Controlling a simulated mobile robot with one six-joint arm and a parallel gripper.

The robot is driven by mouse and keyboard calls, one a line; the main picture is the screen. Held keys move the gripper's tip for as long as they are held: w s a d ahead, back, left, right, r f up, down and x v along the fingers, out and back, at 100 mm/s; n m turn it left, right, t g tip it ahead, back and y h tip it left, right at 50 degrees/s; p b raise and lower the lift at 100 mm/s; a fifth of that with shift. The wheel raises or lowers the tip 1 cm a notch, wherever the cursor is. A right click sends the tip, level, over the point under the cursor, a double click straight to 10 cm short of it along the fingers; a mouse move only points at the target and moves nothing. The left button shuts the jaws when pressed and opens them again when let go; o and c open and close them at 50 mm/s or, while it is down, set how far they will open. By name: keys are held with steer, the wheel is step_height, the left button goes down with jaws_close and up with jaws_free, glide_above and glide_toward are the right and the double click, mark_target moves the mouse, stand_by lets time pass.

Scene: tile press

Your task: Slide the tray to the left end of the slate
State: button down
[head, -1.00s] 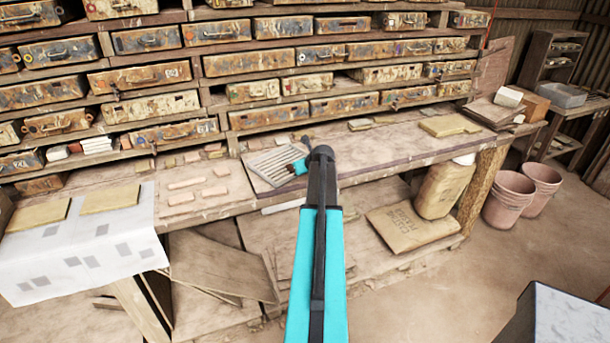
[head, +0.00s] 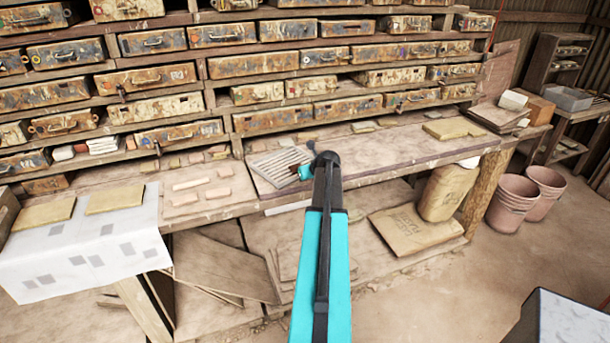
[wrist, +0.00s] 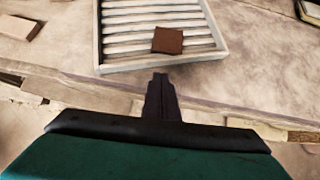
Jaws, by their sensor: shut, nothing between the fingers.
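The tray (head: 268,168) is pale and shallow with ribbed slats. It lies on the slate (head: 400,152), close to the slate's left end in the head view. In the wrist view the tray (wrist: 122,67) is at the top centre, with a small square brown tile (wrist: 168,40) on its slats. My gripper (wrist: 158,78) is shut and empty, with its tips just in front of the tray's near rim. I cannot tell whether they touch it.
Pinkish tiles (head: 188,184) lie on the bench left of the tray. A white printed cloth (head: 80,245) hangs over the bench's left end. Shelves of worn metal boxes (head: 250,65) rise behind. The slate right of my arm is mostly clear.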

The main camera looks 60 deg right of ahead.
steer(key=b+v, duration=0.3)
steer(key=v, duration=0.8)
steer(key=shift+s+f, duration=0.25)
steer(key=shift+s, duration=0.05)
